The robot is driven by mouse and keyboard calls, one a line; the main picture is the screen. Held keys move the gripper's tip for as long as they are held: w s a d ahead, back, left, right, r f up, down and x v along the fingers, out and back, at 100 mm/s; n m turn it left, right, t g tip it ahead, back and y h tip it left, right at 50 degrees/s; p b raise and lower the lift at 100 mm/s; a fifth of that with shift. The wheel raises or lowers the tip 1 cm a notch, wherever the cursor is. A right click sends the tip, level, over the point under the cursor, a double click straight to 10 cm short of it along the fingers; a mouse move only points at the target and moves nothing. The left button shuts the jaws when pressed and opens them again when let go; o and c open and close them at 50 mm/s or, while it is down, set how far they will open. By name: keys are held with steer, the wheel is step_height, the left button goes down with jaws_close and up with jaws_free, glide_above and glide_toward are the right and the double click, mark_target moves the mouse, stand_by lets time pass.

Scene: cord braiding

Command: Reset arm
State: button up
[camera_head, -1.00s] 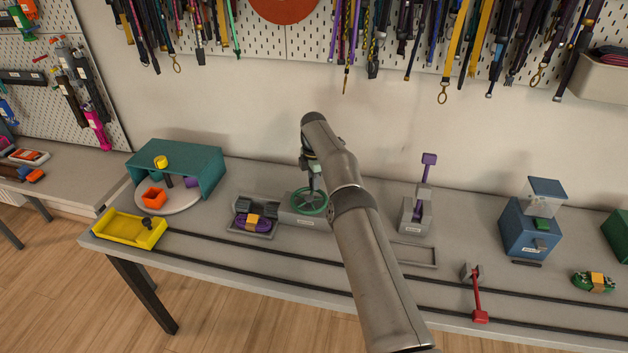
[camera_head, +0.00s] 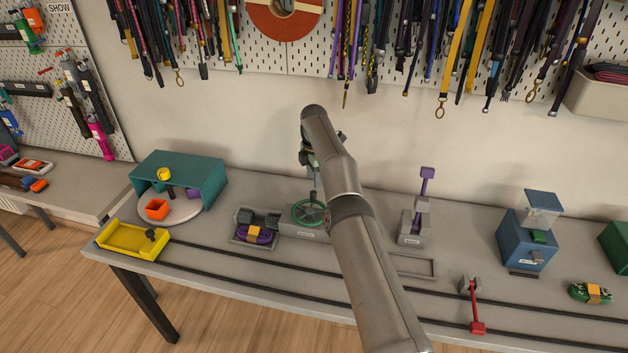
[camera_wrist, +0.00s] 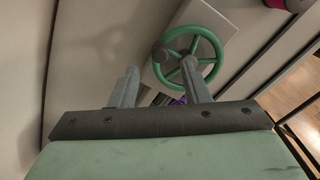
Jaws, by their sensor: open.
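My gripper (camera_wrist: 160,88) shows in the wrist view with its two grey fingers spread apart and nothing between them. Beyond the fingers is a green handwheel (camera_wrist: 190,60) with a dark knob. In the head view my arm reaches over the bench and hides most of the gripper. The green handwheel (camera_head: 309,213) stands on a grey labelled base just below and behind the arm's end. The gripper appears above the wheel and apart from it.
On the bench (camera_head: 205,290) stand a teal shelter (camera_head: 185,172), a yellow tray (camera_head: 130,240), a tray with a purple cord bundle (camera_head: 257,235), a purple-topped lever (camera_head: 427,173), a red lever (camera_head: 476,310) and a blue machine (camera_head: 525,240). Straps hang on the pegboard behind.

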steer(key=shift+r, duration=0.25)
steer(key=s+d+r+m+b, duration=0.25)
steer(key=s+r+m, duration=0.75)
steer(key=s+r, duration=0.8)
steer(key=s+d+f+m, duration=0.1)
steer(key=s+m, duration=0.3)
steer(key=s, duration=0.7)
steer(key=s+d+f+m+b, duration=0.1)
steer(key=s+d+f+m, duration=0.1)
steer(key=s, duration=0.9)
steer(key=s+d+f+m+t+b, duration=0.1)
steer(key=s+f+m, duration=0.3)
steer(key=s, duration=0.8)
steer(key=shift+d+f+m, duration=0.25)
steer(key=shift+f+m, duration=0.15)
steer(key=shift+m, duration=0.4)
